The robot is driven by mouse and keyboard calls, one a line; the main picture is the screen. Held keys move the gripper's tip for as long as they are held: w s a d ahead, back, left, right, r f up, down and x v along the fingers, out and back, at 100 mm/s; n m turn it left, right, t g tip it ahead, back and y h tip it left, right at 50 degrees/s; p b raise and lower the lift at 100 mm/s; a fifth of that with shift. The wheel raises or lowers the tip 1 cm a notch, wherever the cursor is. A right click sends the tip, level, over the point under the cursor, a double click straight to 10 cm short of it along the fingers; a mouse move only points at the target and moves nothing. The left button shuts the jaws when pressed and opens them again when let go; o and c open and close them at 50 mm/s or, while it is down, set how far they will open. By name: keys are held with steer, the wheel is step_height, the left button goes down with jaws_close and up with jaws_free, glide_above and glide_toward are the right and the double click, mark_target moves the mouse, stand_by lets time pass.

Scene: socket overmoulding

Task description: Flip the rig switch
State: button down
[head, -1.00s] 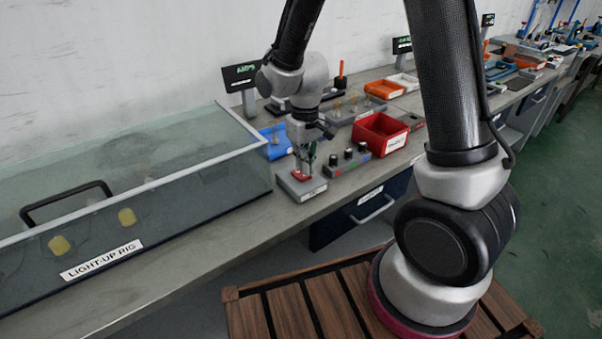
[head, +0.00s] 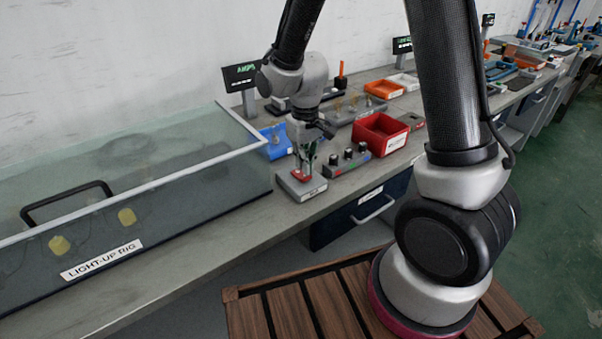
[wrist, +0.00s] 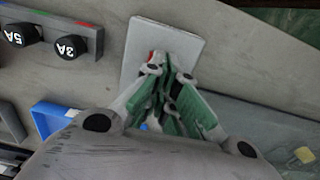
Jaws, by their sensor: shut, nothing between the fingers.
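The rig switch (head: 301,176) is a red rocker on a small grey box (head: 312,190) at the bench's front edge, right of the glass-covered rig. My gripper (head: 303,166) points down over it, shut and empty, with its fingertips at or just above the red part; I cannot tell whether they touch. In the wrist view, the closed green-padded fingers (wrist: 170,80) hide most of the switch, and only a bit of red (wrist: 151,57) shows beside them on the pale box top (wrist: 150,32). Which way the rocker is tilted cannot be seen.
The light-up rig (head: 110,247) with its clear cover and black handle (head: 66,200) fills the left. A row of black knobs (head: 348,157) stands right of the switch box, with a red bin (head: 381,135) behind. A blue tray (head: 275,143) lies behind my gripper.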

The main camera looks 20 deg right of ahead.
mark_target(305, 176)
steer(key=shift+f, duration=1.15)
stand_by(0.7)
steer(key=shift+r, duration=3.5)
steer(key=s+d+r+m+t, duration=0.3)
steer(key=s+d+r+t, duration=0.1)
steer(key=s+d+r, duration=1.1)
steer(key=s+r, duration=0.3)
steer(key=s, duration=0.1)
steer(key=shift+r+m, duration=0.2)
steer(key=shift+m, duration=0.1)
steer(key=shift+a, duration=0.15)
